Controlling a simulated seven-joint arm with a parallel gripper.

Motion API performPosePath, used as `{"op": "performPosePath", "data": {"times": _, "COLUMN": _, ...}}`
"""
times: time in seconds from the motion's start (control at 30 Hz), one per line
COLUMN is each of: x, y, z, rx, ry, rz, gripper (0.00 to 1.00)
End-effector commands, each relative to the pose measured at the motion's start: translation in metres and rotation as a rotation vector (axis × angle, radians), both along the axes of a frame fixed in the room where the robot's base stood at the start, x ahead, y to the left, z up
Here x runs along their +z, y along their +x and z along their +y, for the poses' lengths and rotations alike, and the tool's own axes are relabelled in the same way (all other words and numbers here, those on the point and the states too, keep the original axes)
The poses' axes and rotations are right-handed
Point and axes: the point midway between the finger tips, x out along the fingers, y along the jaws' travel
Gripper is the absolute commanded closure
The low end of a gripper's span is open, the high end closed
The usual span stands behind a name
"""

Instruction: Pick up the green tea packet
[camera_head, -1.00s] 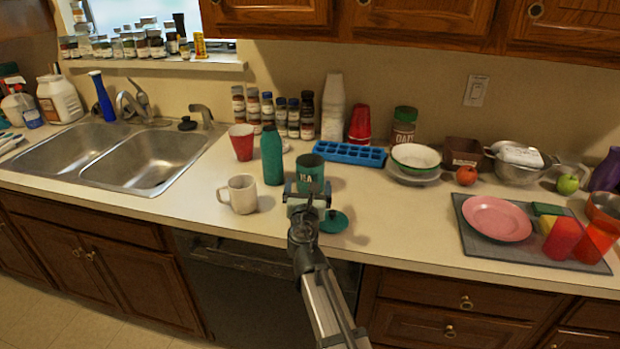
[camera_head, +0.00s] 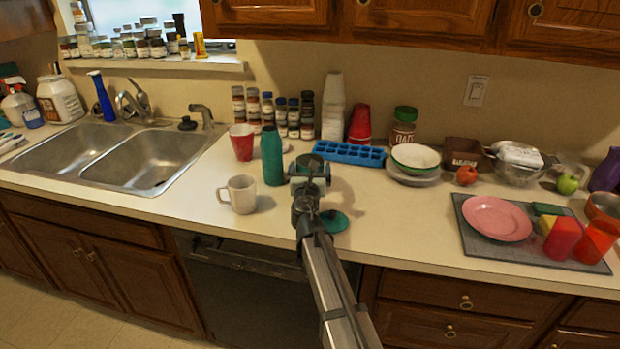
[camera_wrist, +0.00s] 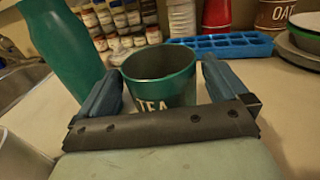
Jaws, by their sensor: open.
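A teal canister lettered "TEA" (camera_wrist: 160,82) stands upright with its top open in the wrist view. It is the only thing I see marked as tea; no separate packet is clear. My gripper (camera_head: 310,172) is open, with one finger left and one right of the canister in the wrist view. I cannot tell whether either finger touches it. In the head view the gripper hides most of the canister. A round teal lid (camera_head: 334,221) lies on the counter just right of my arm.
A tall teal bottle (camera_head: 272,157) stands close left of the gripper, with a white mug (camera_head: 239,194) nearer the front edge. A blue ice tray (camera_head: 349,153) lies behind. A grey mat (camera_head: 480,240) holds a pink plate (camera_head: 497,218). Counter between lid and mat is clear.

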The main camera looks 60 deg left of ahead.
Motion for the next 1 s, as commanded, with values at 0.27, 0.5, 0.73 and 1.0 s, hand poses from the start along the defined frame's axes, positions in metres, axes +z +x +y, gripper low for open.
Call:
{"op": "performPosePath", "data": {"times": 0.27, "x": 0.004, "y": 0.021, "z": 0.033, "rx": -0.001, "ry": 0.001, "rz": 0.001, "gripper": 0.00}}
{"op": "performPosePath", "data": {"times": 0.5, "x": 0.004, "y": 0.024, "z": 0.037, "rx": 0.000, "ry": 0.000, "rz": 0.000, "gripper": 0.00}}
{"op": "performPosePath", "data": {"times": 0.73, "x": 0.004, "y": 0.023, "z": 0.037, "rx": 0.000, "ry": 0.000, "rz": 0.000, "gripper": 0.14}}
{"op": "performPosePath", "data": {"times": 1.0, "x": 0.004, "y": 0.023, "z": 0.036, "rx": 0.000, "ry": 0.000, "rz": 0.000, "gripper": 0.40}}
